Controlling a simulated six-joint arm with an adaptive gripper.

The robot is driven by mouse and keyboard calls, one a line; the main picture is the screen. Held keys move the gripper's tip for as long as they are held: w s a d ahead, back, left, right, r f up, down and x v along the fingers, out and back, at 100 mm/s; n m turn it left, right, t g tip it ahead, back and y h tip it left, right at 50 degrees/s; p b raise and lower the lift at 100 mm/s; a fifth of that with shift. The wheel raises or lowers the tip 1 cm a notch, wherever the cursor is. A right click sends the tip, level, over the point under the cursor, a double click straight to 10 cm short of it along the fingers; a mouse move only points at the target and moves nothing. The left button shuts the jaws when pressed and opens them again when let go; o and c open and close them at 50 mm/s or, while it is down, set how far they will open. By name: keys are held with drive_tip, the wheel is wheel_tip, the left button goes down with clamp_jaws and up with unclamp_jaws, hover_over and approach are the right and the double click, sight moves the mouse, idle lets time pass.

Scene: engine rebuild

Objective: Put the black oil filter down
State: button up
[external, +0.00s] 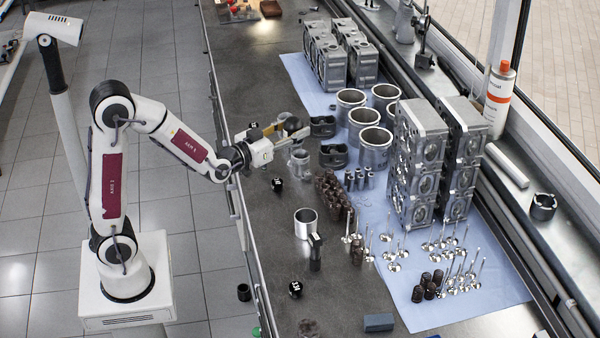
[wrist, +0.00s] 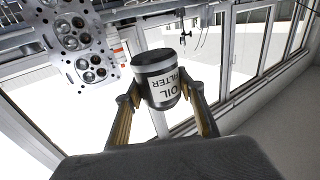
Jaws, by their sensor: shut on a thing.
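The black oil filter (wrist: 160,83) has a white band lettered "OIL FILTER", upside down in the wrist view. My gripper (wrist: 162,92) is shut on it, one finger on each side. My gripper reaches out sideways over the near part of the bench. The filter appears to be held above the bench, close to a grey metal part; I cannot tell whether they touch.
The grey bench (external: 262,215) has free room at its near side. Metal cylinders (external: 374,148), dark pistons (external: 333,154) and cylinder heads (external: 417,165) stand on or near a blue cloth (external: 480,310). A silver ring (external: 305,223) and a small black part (external: 295,288) are nearer the camera.

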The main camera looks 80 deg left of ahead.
drive_tip(key=s+d+r+m+h, duration=0.1)
drive_tip(key=d+r, duration=0.3)
drive_tip(key=d, duration=0.4)
drive_tip(key=s+d+r+m+t+h, duration=0.1)
drive_tip(key=d+r+h, duration=0.3)
drive_tip(key=d, duration=0.5)
drive_tip(key=s+d+r+m+t+h, duration=0.1)
drive_tip(key=s+d+r+m+h, duration=0.2)
drive_tip(key=d, duration=0.6)
drive_tip(key=shift+s+r+m, duration=0.2)
drive_tip(key=shift+r+m, duration=0.1)
drive_tip(key=shift+r, duration=0.55)
drive_tip(key=w+d+f, duration=0.2)
drive_tip(key=d+f, duration=0.7)
drive_tip(key=f, duration=0.4)
drive_tip(key=w+d+f, duration=0.3)
drive_tip(key=d+f, duration=0.5)
drive_tip(key=f, duration=0.6)
wheel_tip(320, 180, down, 4)
drive_tip(key=s+a+n+y, duration=0.1)
drive_tip(key=n+y, duration=0.1)
drive_tip(key=y, duration=0.1)
drive_tip(key=s+a+r+n+g+y, duration=0.1)
drive_tip(key=a+r+n+y, duration=0.2)
drive_tip(key=a+r+y, duration=0.1)
drive_tip(key=shift+s+a+g, duration=0.25)
drive_tip(key=shift+a+g, duration=0.05)
drive_tip(key=shift+a, duration=0.45)
